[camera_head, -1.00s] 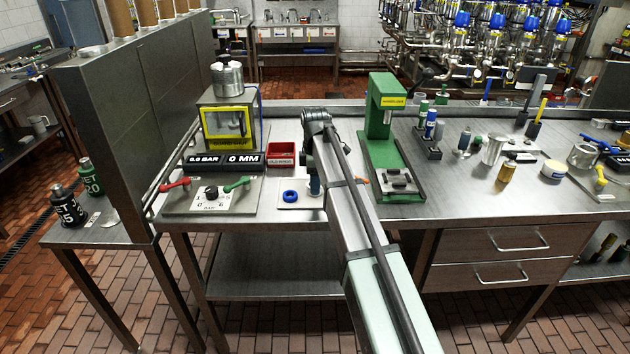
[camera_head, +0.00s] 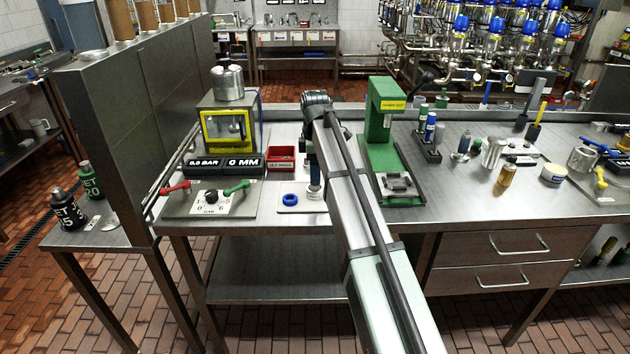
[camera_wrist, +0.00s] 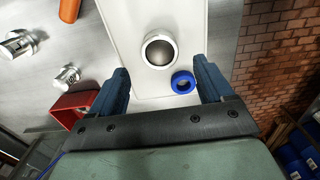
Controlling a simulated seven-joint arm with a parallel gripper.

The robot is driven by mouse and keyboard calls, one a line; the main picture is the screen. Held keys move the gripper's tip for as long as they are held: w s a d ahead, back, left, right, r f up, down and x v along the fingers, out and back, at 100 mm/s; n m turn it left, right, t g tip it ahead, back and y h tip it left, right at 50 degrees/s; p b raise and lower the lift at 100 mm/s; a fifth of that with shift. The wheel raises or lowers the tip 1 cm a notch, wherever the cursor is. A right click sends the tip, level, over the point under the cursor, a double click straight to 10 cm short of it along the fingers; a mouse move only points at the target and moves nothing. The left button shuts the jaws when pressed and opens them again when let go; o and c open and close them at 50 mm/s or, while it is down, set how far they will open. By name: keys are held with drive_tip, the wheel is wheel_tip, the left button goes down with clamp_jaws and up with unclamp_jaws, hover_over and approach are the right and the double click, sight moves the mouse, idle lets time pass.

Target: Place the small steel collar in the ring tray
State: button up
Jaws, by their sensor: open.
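My gripper (camera_wrist: 162,72) is open, with its two blue fingers apart and nothing between them. In the wrist view, a steel ring-shaped piece (camera_wrist: 158,50) with a dark centre sits on a white plate (camera_wrist: 124,42), just beyond the fingertips. A blue ring (camera_wrist: 182,82) lies beside it, near the right finger; it also shows in the head view (camera_head: 290,199). Two small steel pieces, a nearer one (camera_wrist: 66,76) and a farther one (camera_wrist: 19,43), lie to the left. I cannot tell which steel piece is the collar. A red tray (camera_wrist: 72,107) lies outside the left finger; it also shows in the head view (camera_head: 281,159).
A yellow-framed case (camera_head: 228,130) stands behind a plate with red and green levers (camera_head: 212,198). A green press (camera_head: 385,130) stands right of my arm. Bottles and tools fill the bench further right. The bench's front edge is close to the white plate.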

sight(315, 188)
wheel_tip(315, 188, up, 7)
drive_tip(key=shift+f, duration=0.2)
idle(1.4)
